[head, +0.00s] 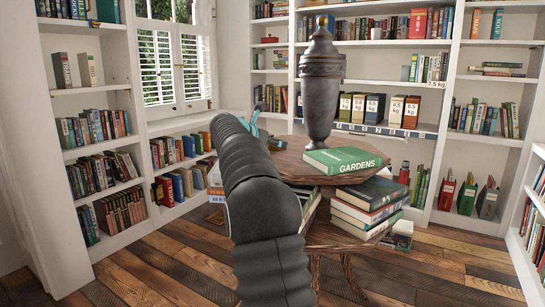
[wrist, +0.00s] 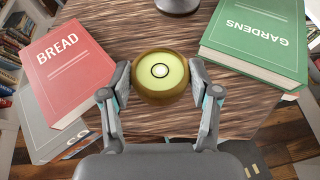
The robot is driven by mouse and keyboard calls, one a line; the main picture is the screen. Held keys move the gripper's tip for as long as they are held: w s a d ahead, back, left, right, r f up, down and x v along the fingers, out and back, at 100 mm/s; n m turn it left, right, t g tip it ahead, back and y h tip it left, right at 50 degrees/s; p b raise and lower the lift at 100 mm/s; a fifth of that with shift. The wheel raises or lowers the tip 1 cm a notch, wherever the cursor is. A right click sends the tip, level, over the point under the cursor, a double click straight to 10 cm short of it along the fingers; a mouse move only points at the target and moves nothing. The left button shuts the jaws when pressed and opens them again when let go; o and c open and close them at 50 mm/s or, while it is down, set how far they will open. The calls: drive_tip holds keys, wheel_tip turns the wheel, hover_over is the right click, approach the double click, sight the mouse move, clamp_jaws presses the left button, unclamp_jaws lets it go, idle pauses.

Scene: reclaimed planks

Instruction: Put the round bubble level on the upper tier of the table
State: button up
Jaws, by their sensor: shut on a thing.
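The round bubble level (wrist: 160,72), a brass-coloured ring with a pale green face, is between the fingertips of my gripper (wrist: 160,86) in the wrist view. My gripper is shut on its sides. Behind it lies the wooden upper tier of the table (wrist: 112,28); I cannot tell whether the level touches it or is above it. In the head view the upper tier (head: 290,162) shows right of my arm. There my arm hides the level and most of my gripper, with only a teal bit in sight.
A dark urn (head: 321,90) stands on the upper tier, with a green GARDENS book (head: 343,160) in front. A red BREAD book (wrist: 68,70) lies left of the level. Stacked books (head: 368,208) sit on the lower tier (head: 330,236). Bookshelves surround the table.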

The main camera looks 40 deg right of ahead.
drive_tip(key=shift+w+a+f, duration=0.1)
drive_tip(key=shift+w+f, duration=0.2)
drive_tip(key=shift+w, duration=0.05)
drive_tip(key=shift+f+b, duration=0.6)
drive_tip(key=shift+f, duration=1.25)
drive_tip(key=shift+f, duration=0.15)
drive_tip(key=o, duration=1.2)
